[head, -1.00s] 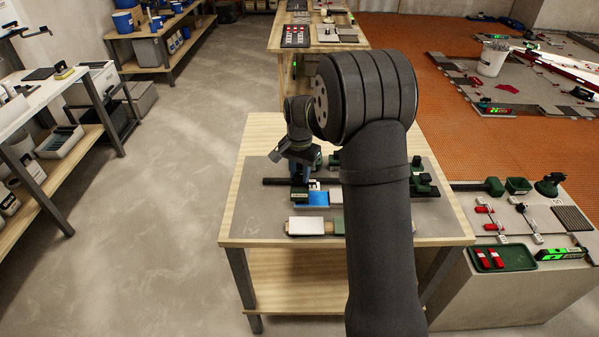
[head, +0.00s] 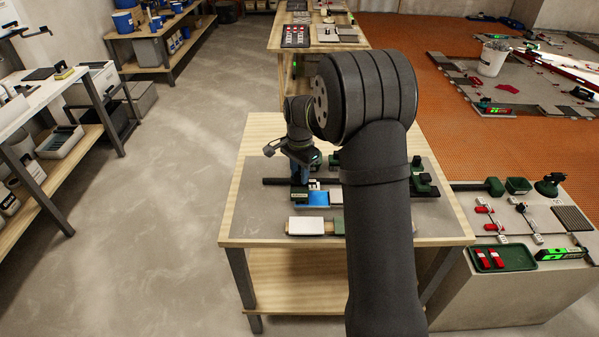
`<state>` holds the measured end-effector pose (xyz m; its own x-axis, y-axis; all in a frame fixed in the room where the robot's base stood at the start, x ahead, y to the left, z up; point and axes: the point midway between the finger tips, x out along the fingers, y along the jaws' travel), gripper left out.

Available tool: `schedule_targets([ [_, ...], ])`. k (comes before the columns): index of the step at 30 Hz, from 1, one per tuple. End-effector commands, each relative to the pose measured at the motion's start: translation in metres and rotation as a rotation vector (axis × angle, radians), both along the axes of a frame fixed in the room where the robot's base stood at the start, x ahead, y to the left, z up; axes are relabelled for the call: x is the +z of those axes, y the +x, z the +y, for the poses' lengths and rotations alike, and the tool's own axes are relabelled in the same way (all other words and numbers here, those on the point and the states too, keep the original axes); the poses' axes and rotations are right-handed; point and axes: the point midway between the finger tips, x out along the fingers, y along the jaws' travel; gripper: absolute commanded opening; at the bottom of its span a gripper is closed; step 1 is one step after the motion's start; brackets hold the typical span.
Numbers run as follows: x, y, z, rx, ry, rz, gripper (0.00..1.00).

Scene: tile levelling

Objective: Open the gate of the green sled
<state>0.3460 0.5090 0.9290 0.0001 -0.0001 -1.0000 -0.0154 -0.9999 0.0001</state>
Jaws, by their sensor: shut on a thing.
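The dark green sled (head: 299,195) stands on the grey mat of the wooden workbench, at the left end of a row with a blue piece (head: 318,198) and a white piece (head: 336,196). My gripper (head: 299,181) points down right at the sled from above and behind. It is shut on a small part at the sled. The gate cannot be made out at this size, and my wrist and fingers cover part of the spot.
A dark rail (head: 274,181) runs along the mat behind the sled. A white block (head: 306,225) lies in front, on a low strip. Dark green parts (head: 423,183) stand at the bench's right. My arm hides the middle of the bench. The mat's left side is clear.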

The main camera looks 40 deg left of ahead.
Motion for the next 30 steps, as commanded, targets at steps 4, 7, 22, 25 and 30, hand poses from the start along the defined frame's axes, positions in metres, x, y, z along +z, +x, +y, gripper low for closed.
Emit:
schedule_targets([
  [4, 0.0, 0.0, 0.0, -0.001, 0.0, 0.001, 0.36],
  [7, 0.0, 0.0, 0.0, -0.001, 0.0, 0.0, 0.5],
  [22, 0.029, 0.001, 0.001, 0.0, 0.004, -0.002, 0.5],
  [25, 0.052, 0.001, 0.001, 0.0, 0.005, -0.003, 0.5],
  [30, 0.095, 0.0, 0.001, 0.0, 0.004, -0.002, 0.5],
])
